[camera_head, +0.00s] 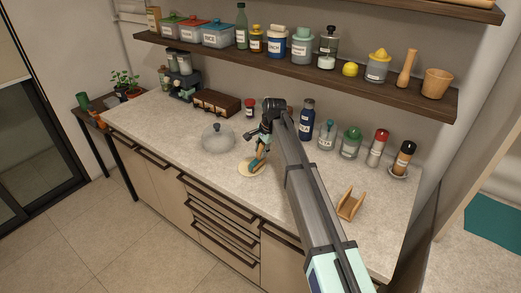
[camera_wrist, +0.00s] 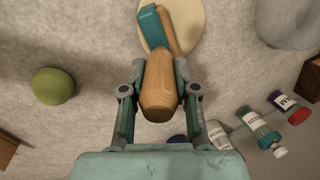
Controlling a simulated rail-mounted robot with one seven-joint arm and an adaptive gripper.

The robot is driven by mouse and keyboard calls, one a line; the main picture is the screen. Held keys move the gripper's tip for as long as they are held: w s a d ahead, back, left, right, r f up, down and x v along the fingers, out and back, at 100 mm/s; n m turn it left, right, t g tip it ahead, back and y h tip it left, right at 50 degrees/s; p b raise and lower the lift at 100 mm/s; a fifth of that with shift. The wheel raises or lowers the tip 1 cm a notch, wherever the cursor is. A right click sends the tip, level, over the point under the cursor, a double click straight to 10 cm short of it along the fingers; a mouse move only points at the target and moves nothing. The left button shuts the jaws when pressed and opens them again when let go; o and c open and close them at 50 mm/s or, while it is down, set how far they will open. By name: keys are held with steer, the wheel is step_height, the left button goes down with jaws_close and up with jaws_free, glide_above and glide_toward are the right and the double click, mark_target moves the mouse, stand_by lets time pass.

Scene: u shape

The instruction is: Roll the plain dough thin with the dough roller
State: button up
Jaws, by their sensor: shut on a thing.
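The plain dough (camera_head: 246,171) is a flat, pale round piece on the worktop, left of my arm. It also shows at the top of the wrist view (camera_wrist: 194,18), partly covered. My gripper (camera_wrist: 160,88) is shut on the wooden handle of the dough roller (camera_wrist: 158,98). The roller's far end, wooden with a teal part, lies over the dough in the wrist view. In the head view the roller (camera_head: 259,160) slants down onto the dough's right part. I cannot tell how firmly it touches.
A glass dome (camera_head: 217,139) stands close to the left of the dough. A wooden holder (camera_head: 350,203) stands at the right. Labelled jars and a blue bottle (camera_head: 307,119) line the back, below a loaded shelf (camera_head: 300,72). The front worktop is mostly clear.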

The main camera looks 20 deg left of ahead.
steer(key=shift+w+a+r+p+v, duration=0.1)
steer(key=shift+a+p+v, duration=0.35)
steer(key=shift+v, duration=0.85)
steer(key=shift+w+a+r+p+v, duration=0.15)
steer(key=shift+p+v, duration=0.55)
steer(key=shift+v, duration=0.6)
steer(key=shift+a+f+p+v, duration=0.1)
steer(key=shift+a+p+v, duration=0.35)
steer(key=shift+v, duration=0.9)
steer(key=shift+d, duration=0.1)
